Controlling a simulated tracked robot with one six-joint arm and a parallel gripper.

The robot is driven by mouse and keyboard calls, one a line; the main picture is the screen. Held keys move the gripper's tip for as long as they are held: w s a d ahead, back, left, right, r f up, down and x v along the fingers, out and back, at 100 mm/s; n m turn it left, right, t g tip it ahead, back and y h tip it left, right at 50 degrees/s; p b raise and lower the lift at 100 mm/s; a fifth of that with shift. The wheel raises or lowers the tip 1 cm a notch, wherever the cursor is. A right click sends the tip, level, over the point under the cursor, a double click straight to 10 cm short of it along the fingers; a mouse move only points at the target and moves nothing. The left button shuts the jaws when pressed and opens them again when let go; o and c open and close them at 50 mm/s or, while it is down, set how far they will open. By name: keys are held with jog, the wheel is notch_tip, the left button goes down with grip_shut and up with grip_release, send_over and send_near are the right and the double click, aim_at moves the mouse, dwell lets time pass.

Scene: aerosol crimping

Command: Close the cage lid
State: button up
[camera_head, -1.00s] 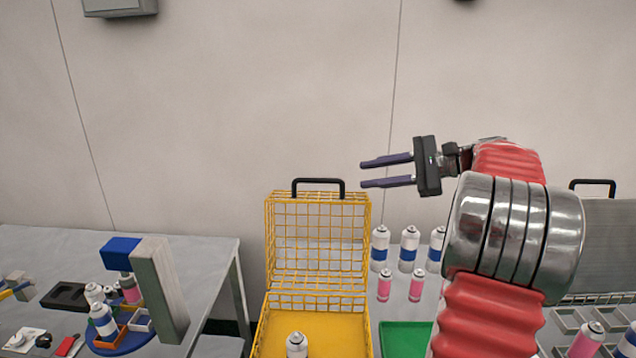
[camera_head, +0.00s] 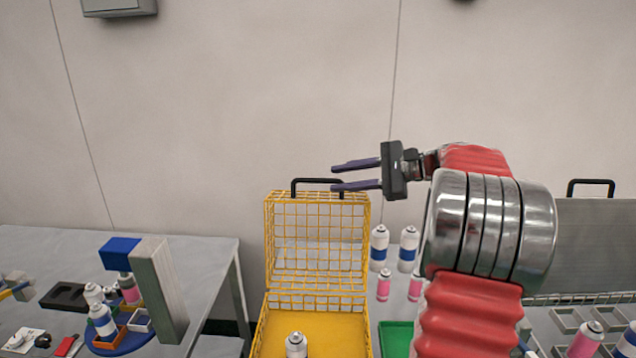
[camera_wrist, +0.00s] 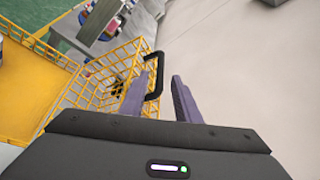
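The yellow wire cage (camera_head: 312,335) stands with its lid (camera_head: 316,240) upright and open at the back. A black handle (camera_head: 318,182) sits on the lid's top edge. One can (camera_head: 296,344) stands on the cage's yellow floor. My gripper (camera_head: 334,177) is open, with its two dark purple fingers pointing left near the right end of the handle. In the wrist view the handle (camera_wrist: 155,75) appears near the fingertips (camera_wrist: 158,78), overlapping the left finger. I cannot tell whether they touch. Nothing is visibly held between the fingers.
Several blue-banded and pink cans (camera_head: 379,248) stand right of the cage, near a green tray (camera_head: 396,340). At left, a table (camera_head: 200,254) carries a machine with a grey block (camera_head: 158,290) and a blue turntable (camera_head: 120,343). The wall above the cage is clear.

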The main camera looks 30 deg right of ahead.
aim_at(327, 180)
jog(key=x, duration=0.6)
jog(key=shift+w+a, duration=0.15)
grip_shut()
dwell(0.4)
